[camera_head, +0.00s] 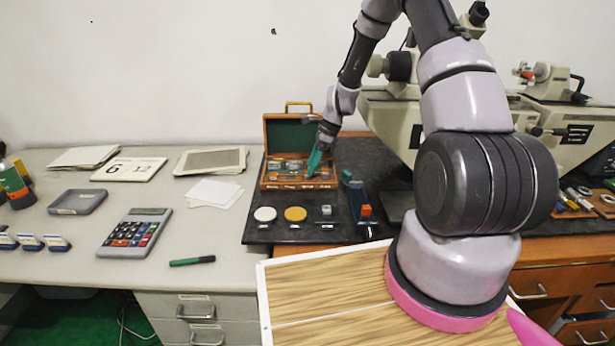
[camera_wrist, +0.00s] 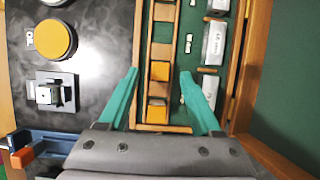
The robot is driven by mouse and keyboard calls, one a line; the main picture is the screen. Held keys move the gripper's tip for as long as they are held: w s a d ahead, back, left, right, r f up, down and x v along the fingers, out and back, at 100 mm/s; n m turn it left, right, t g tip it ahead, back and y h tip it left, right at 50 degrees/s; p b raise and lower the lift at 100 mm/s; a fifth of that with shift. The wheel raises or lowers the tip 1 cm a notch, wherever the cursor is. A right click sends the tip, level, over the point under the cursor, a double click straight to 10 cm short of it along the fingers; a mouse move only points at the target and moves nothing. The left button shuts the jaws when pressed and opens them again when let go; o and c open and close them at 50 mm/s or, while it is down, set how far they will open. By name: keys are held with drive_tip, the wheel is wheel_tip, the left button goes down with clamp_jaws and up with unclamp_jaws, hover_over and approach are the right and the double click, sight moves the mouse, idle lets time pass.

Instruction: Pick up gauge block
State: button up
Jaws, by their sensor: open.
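An open wooden case (camera_head: 264,180) with a green-lined lid stands on a dark granite plate. It holds gauge blocks in slots, and grey labelled blocks (camera_wrist: 214,42) show in the wrist view. A narrow row of wooden slots (camera_wrist: 143,45) runs between my fingers, with shiny orange-toned pieces (camera_wrist: 159,71) in it; I cannot tell whether these are blocks reflecting the wood. My gripper (camera_wrist: 160,73) is open, its two teal fingers either side of that row, with nothing gripped. In the head view my gripper (camera_head: 316,162) hangs over the right part of the case and hides some slots.
On the plate (camera_head: 259,235) are a white disc (camera_head: 265,214), a yellow disc (camera_head: 295,214), a small metal block on a pad (camera_head: 326,210) and a blue tool with an orange part (camera_head: 365,210). A beige machine (camera_head: 380,108) stands right of the case. The raised lid (camera_head: 285,133) stands behind.

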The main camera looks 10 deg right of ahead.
drive_tip(key=shift+x, duration=1.15)
clamp_jaws()
drive_tip(key=shift+r, duration=0.1)
wheel_tip(320, 180, up, 10)
